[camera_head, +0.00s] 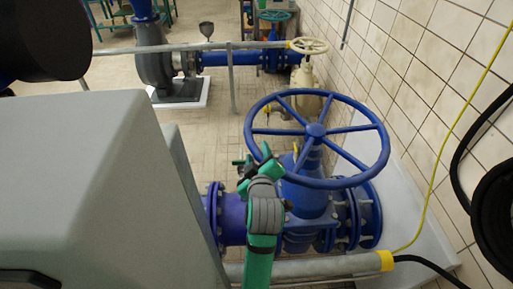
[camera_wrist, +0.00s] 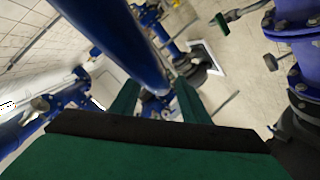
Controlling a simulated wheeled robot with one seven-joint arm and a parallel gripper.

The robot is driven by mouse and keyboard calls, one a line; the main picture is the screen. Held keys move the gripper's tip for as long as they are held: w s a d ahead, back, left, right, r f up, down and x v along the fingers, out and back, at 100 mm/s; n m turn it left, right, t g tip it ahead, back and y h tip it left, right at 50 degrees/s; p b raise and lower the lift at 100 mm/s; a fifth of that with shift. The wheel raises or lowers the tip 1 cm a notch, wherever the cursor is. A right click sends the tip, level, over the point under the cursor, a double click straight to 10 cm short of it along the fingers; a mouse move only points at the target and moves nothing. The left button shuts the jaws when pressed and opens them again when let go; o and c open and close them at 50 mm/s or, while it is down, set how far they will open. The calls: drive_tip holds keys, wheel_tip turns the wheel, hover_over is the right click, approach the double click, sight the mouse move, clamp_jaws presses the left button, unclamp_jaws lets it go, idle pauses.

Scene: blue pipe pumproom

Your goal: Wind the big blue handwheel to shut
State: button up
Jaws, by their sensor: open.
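The big blue handwheel (camera_head: 316,130) lies roughly level on top of a blue valve (camera_head: 305,200), with its spokes and round rim in clear view. My gripper (camera_head: 256,160) is at the near left part of the rim, at or just below it. In the wrist view, my gripper (camera_wrist: 158,92) is open, with two green fingers apart. A thick blue bar of the wheel (camera_wrist: 115,40) runs diagonally from the top towards the gap between the fingers. I cannot tell whether the fingers touch it.
A tiled wall (camera_head: 400,75) stands close on the right. A grey rail (camera_head: 310,267) crosses below the valve, and a yellow cable (camera_head: 455,125) hangs at the right. A smaller cream handwheel (camera_head: 309,46) stands behind. The floor (camera_head: 205,125) left of the wheel is open.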

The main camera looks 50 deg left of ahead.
drive_tip(key=shift+x, duration=2.1)
clamp_jaws()
